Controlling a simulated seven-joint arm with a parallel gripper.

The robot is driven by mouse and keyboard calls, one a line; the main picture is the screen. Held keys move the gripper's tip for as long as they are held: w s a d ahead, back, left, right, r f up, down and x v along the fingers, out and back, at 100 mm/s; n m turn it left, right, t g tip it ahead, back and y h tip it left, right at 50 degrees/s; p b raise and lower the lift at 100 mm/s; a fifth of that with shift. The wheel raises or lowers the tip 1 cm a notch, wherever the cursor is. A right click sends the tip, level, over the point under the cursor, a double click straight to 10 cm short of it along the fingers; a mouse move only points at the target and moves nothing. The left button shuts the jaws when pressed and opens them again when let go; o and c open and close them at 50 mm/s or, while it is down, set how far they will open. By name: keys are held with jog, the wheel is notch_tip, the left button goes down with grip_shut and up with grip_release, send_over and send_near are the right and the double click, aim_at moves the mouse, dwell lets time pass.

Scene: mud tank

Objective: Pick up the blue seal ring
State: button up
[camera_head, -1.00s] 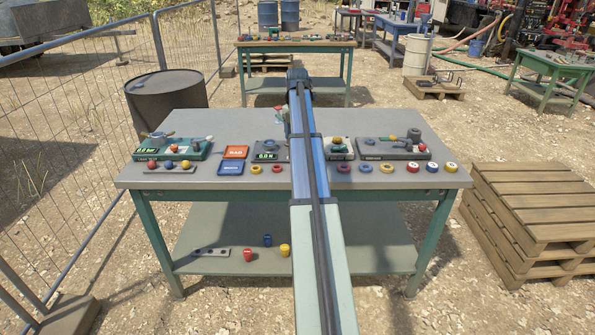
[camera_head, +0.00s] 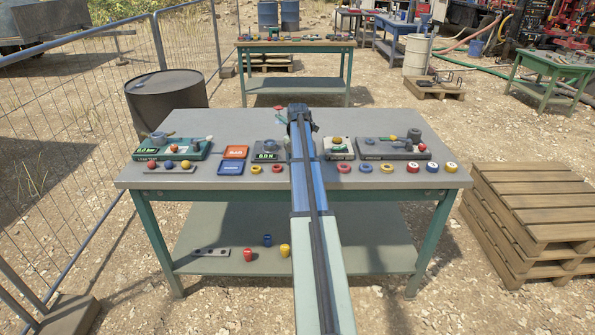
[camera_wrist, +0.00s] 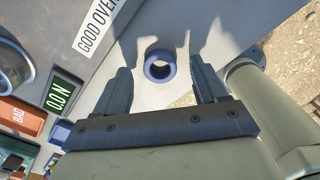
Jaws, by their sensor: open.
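In the wrist view a blue ring (camera_wrist: 160,67) with a hole in its middle sits on a grey surface. My gripper (camera_wrist: 160,72) is open, with one finger on either side of the ring and a gap to each. No contact shows. In the head view a blue ring (camera_head: 365,167) lies in the front row on the table, right of my arm. I cannot tell whether it is the same ring as in the wrist view. My arm hides part of the table and most of my gripper in the head view.
The grey table (camera_head: 230,122) carries a tester with a green display (camera_head: 266,156), a green tray (camera_head: 180,150), a grey fixture (camera_head: 385,155), and several red and yellow rings. A blue bin (camera_head: 231,168) and an orange bin (camera_head: 235,152) stand left of the tester. The table's back is mostly clear.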

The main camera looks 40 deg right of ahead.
jog(key=shift+f, duration=0.55)
jog(key=c, duration=1.1)
